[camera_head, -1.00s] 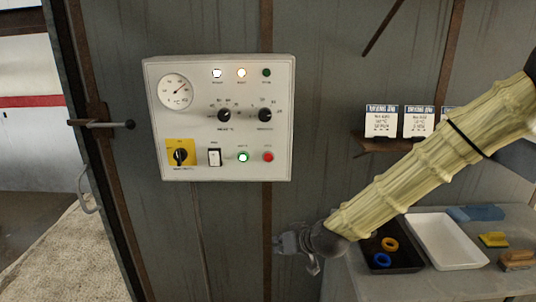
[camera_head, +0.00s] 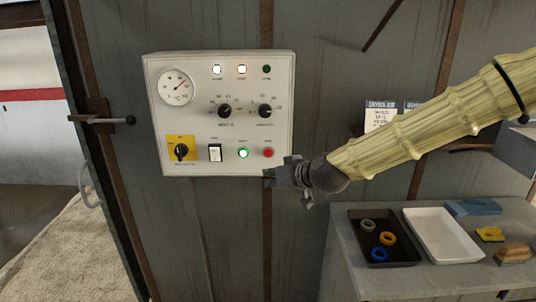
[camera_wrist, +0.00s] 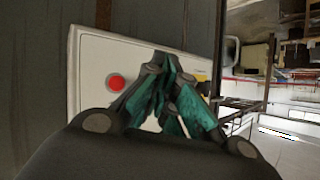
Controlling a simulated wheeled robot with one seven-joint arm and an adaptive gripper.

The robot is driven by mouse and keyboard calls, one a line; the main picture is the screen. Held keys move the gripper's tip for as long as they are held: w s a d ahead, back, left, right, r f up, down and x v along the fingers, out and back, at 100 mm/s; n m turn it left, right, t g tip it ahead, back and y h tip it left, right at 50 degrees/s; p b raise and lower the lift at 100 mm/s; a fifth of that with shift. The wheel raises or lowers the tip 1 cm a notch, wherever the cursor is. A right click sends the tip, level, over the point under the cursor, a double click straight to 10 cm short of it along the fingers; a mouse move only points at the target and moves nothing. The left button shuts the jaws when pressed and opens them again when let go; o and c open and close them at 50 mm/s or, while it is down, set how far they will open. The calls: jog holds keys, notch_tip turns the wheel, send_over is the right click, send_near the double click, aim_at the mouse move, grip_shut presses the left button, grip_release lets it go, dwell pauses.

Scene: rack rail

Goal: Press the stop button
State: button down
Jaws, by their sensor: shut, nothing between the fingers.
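The white control panel (camera_head: 200,120) hangs on the grey wall. Its red button (camera_head: 268,153) sits at the lower right, beside the lit green button (camera_head: 243,153). The red button also shows in the wrist view (camera_wrist: 116,83), just left of the fingers. My gripper (camera_head: 270,178) is shut and empty, just below the red button near the panel's lower right corner. In the wrist view the fingers of my gripper (camera_wrist: 158,72) come together in front of the panel and hide part of it. I cannot tell whether the fingertips touch the panel.
A gauge (camera_head: 176,87), two black knobs, a white rocker switch (camera_head: 215,152) and a yellow-backed rotary switch (camera_head: 181,151) share the panel. A bench at right holds a black tray (camera_head: 356,256) with rings and a white tray (camera_head: 476,254). A door handle (camera_head: 105,121) is at left.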

jog(key=shift+w, duration=4.35)
jog(key=shift+w, duration=0.15)
jog(key=shift+w, duration=0.25)
jog(key=shift+w, duration=0.4)
jog(key=shift+s, duration=0.85)
jog(key=s, duration=0.5)
jog(key=shift+b, duration=0.35)
